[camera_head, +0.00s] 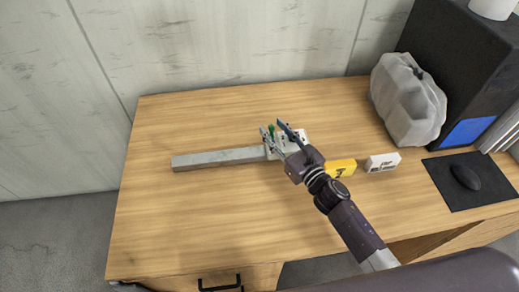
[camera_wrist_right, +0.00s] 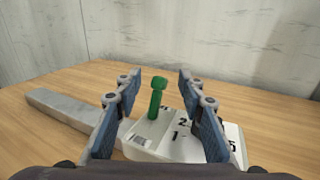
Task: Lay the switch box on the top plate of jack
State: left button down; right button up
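A white box (camera_wrist_right: 150,146) with black numbers on its top and an upright green lever (camera_wrist_right: 157,98) looks like the switch box. In the head view it (camera_head: 301,137) is partly hidden behind my right gripper (camera_head: 275,136). My right gripper is open, its two fingers on either side of the green lever with visible gaps, and holds nothing. A long grey bar (camera_head: 217,158) lies on the desk and reaches to the left side of the box; I cannot tell whether they are joined. I cannot make out a jack with a top plate. My left gripper is not in view.
A yellow block (camera_head: 341,167) and a small white labelled block (camera_head: 383,162) lie right of my gripper. The desk's left and front are clear.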

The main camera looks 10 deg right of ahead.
jog(key=shift+c, duration=0.3)
grip_shut()
dwell(0.4)
jog(key=shift+r, duration=0.15)
